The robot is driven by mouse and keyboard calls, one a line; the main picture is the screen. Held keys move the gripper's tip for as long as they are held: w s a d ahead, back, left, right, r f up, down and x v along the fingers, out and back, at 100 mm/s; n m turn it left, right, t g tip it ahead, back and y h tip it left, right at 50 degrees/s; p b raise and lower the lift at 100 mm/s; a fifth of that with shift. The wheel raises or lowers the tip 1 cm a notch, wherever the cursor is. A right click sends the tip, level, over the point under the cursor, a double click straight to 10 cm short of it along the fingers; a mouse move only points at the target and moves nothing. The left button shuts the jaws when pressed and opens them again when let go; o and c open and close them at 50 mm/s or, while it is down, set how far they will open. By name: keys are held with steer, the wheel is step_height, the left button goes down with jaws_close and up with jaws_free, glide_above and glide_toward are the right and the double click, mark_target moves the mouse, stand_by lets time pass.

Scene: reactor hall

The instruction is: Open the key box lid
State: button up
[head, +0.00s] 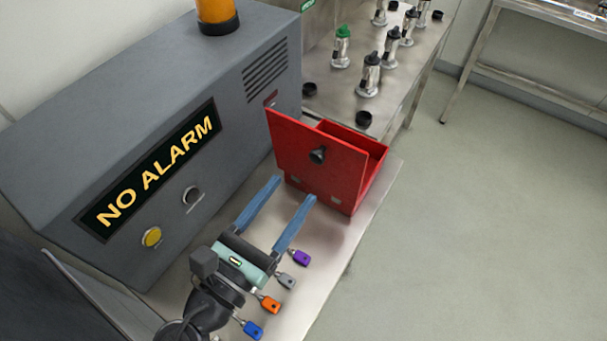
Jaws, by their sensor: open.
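The red key box (377,162) stands on the metal bench, right of the grey alarm cabinet. Its red lid (300,145) stands up steeply on the side facing my gripper, with a black knob (318,155) on its face. Small light fittings show low on that side. A gap behind the lid shows part of the box's inside, so the box is at least partly open; its floor is hidden. My gripper (294,189) is open and empty, its blue fingers pointing at the lower part of the lid side. I cannot tell whether the fingertips touch it.
The grey cabinet with the NO ALARM sign (155,172) stands close on the left. Purple (301,257), grey (286,280), orange (269,304) and blue (252,329) key tags lie beside my gripper. Metal canisters (370,75) stand behind the box. Open floor is on the right.

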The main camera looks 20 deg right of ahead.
steer(key=v, duration=0.6)
steer(key=shift+b, duration=0.35)
steer(key=shift+d, duration=0.1)
steer(key=w+d+r+m+t+y, duration=0.1)
steer(key=w+r+m+t+y, duration=0.2)
steer(key=w+r+m, duration=0.45)
steer(key=w+r+m+t+y, duration=0.4)
steer(key=r+m, duration=0.4)
steer(key=r, duration=0.4)
steer(key=s+a+r+m+t+y, duration=0.1)
steer(key=s+r+m+t+y, duration=0.1)
steer(key=r, duration=0.6)
steer(key=s+a+r+m+t+y, duration=0.1)
steer(key=s+r+m+t+y, duration=0.2)
steer(key=r, duration=0.6)
steer(key=s+a+r+m+t+y, duration=0.2)
steer(key=s+r+m+t+y, duration=0.1)
steer(key=r, duration=0.6)
steer(key=shift+s+m+t, duration=0.4)
steer(key=shift+s+m, duration=0.2)
steer(key=shift+m, duration=0.45)
